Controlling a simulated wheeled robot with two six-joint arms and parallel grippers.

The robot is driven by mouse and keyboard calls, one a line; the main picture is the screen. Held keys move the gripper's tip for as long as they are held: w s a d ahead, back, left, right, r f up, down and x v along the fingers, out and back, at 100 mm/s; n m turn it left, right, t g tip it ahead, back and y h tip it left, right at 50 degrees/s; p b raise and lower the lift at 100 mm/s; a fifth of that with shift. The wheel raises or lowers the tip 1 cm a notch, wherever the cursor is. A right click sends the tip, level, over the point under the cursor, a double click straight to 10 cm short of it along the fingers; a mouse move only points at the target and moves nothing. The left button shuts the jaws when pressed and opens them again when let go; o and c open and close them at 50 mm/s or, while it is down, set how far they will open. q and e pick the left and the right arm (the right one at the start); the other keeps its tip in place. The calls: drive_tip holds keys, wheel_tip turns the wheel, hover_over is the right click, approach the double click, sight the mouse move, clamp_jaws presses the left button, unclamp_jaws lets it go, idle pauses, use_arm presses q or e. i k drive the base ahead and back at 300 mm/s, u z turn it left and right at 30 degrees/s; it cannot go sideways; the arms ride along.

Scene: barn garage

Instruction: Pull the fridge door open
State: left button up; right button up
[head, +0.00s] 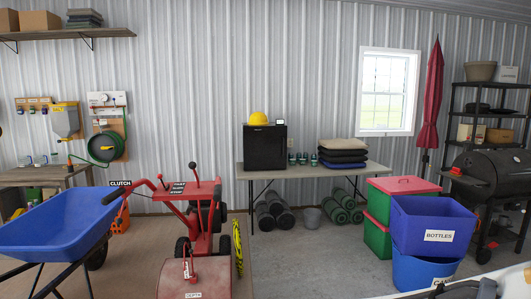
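A small black fridge (265,148) stands on the table (241,174) against the far corrugated wall. Its front faces me and its door looks shut. A yellow hard hat (258,118) sits on top of it, with a small dark and white object (280,122) beside the hat. I cannot make out a handle at this distance. Neither of my grippers can be made out in the head view.
A red machine (203,192) and a blue wheelbarrow (58,225) stand at front left. Green bins with red lids (403,185) and blue bins (432,225) stand at right. Rolled mats (274,211) lie under the table. Grey floor (310,262) in the middle is clear.

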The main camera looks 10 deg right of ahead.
sight(264, 147)
drive_tip(key=z, duration=0.15)
drive_tip(key=i, duration=1)
drive_tip(key=z, duration=0.55)
drive_tip(key=i, duration=4.25)
drive_tip(key=u, duration=0.5)
drive_tip(key=i, duration=1.6)
drive_tip(key=u, duration=0.2)
